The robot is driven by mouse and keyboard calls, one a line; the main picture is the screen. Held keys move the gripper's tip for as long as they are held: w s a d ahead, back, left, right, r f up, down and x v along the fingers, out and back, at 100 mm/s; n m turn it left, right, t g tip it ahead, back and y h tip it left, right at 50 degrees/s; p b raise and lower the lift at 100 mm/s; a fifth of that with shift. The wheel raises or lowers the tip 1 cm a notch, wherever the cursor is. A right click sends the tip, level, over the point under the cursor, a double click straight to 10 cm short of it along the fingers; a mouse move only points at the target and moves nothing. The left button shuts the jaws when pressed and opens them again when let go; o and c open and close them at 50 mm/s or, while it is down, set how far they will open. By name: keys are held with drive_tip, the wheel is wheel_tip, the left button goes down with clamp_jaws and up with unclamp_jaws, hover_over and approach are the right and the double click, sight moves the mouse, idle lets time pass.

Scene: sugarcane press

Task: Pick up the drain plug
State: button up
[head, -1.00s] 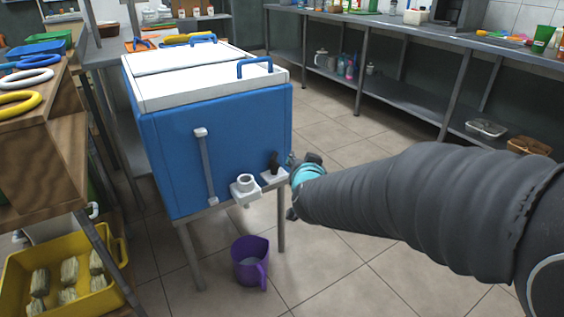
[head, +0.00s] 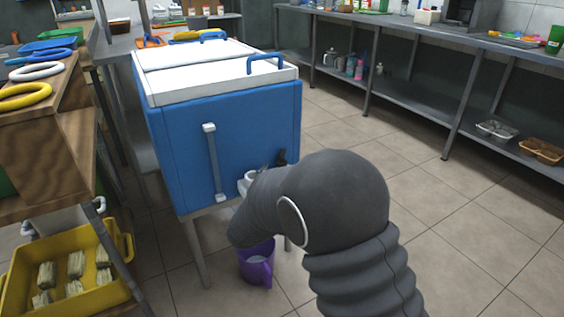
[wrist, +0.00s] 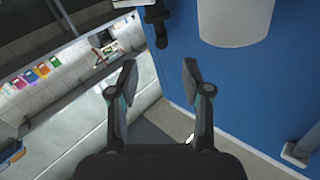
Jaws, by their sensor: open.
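A small black piece, which looks like the drain plug (head: 281,157), shows at the lower right of the blue cooler's (head: 175,150) front, beside a white spout (head: 250,178). In the wrist view the black plug (wrist: 157,18) is at the top, at a white bracket (wrist: 135,2), with the pale spout (wrist: 236,20) to its right. My gripper (wrist: 158,80) is open and empty, its fingers apart, below the plug in that picture and not touching it. In the head view my arm hides most of the gripper and part of the spout.
A purple jug (head: 255,263) stands on the floor below the spout, partly behind my arm. A yellow crate (head: 120,285) with pale bundles is at the lower left. A long metal counter (head: 410,95) runs along the right. The tiled floor between is clear.

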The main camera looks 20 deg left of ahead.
sight(280, 160)
drive_tip(key=shift+w+a+f, duration=0.1)
drive_tip(key=shift+w+a, duration=0.05)
drive_tip(key=shift+w, duration=1.15)
drive_tip(key=shift+w+a+f, duration=0.1)
drive_tip(key=shift+w+a, duration=0.05)
drive_tip(key=shift+w, duration=1.15)
drive_tip(key=shift+w+a, duration=0.15)
drive_tip(key=shift+w, duration=1.15)
clamp_jaws()
